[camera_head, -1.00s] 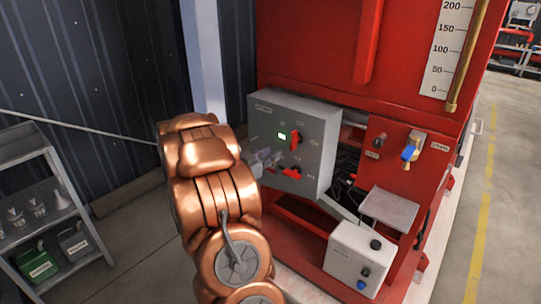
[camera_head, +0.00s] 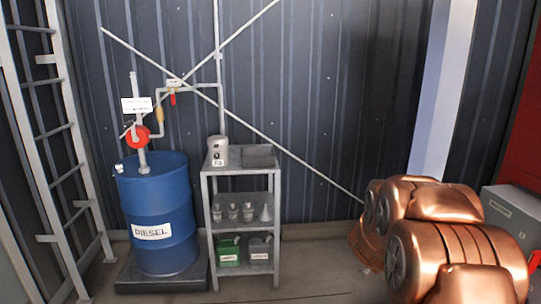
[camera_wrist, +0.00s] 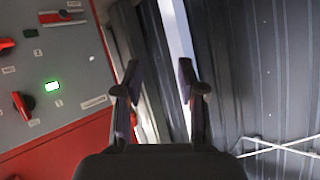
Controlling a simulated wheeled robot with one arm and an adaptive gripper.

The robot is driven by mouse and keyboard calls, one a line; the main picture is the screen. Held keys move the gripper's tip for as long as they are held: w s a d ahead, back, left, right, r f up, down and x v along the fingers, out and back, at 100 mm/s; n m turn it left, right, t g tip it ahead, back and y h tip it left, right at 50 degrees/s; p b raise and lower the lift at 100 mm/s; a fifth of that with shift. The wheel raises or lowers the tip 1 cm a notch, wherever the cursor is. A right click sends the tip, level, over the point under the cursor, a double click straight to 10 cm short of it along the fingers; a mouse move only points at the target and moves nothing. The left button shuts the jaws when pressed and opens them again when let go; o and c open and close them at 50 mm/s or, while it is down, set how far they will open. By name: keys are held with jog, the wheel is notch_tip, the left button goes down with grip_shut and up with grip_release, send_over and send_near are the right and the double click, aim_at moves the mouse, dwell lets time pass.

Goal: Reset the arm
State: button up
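My gripper (camera_wrist: 160,90) shows in the wrist view with its two dark fingers apart and nothing between them. Behind the fingers are the dark corrugated wall and a pale post. The grey control panel (camera_wrist: 45,70), with red switches and a lit green display, is at the left of the wrist view, beside the fingers and apart from them. In the head view, my copper-coloured arm fills the lower right and my gripper is hidden. A corner of the grey panel (camera_head: 512,212) shows behind the arm.
A blue diesel drum (camera_head: 160,205) with a red hand pump (camera_head: 138,136) stands at the left, beside a ladder (camera_head: 62,150). A grey shelf (camera_head: 243,172) holds a white container (camera_head: 218,151), funnels and cans. Floor between shelf and arm looks clear.

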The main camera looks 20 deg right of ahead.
jog(key=w+a+n+t+y, duration=0.15)
jog(key=a+n+y, duration=0.45)
jog(key=a, duration=1.4)
jog(key=s+a+n+g+y, duration=0.2)
jog(key=s+a+y, duration=0.4)
jog(key=a, duration=0.5)
jog(key=s+a+n+g, duration=0.1)
jog(key=s+n+g, duration=0.1)
jog(key=s, duration=0.8)
jog(key=s+a+n+g+h, duration=0.1)
jog(key=s+a+g, duration=0.1)
jog(key=s, duration=0.7)
jog(key=s+a+n+g, duration=0.2)
jog(key=s+g, duration=0.2)
jog(key=s, duration=0.6)
jog(key=shift+s+a+n+g+h, duration=0.15)
jog(key=shift+s+n+g+h, duration=0.15)
jog(key=shift+g+h, duration=0.1)
jog(key=shift+r, duration=0.1)
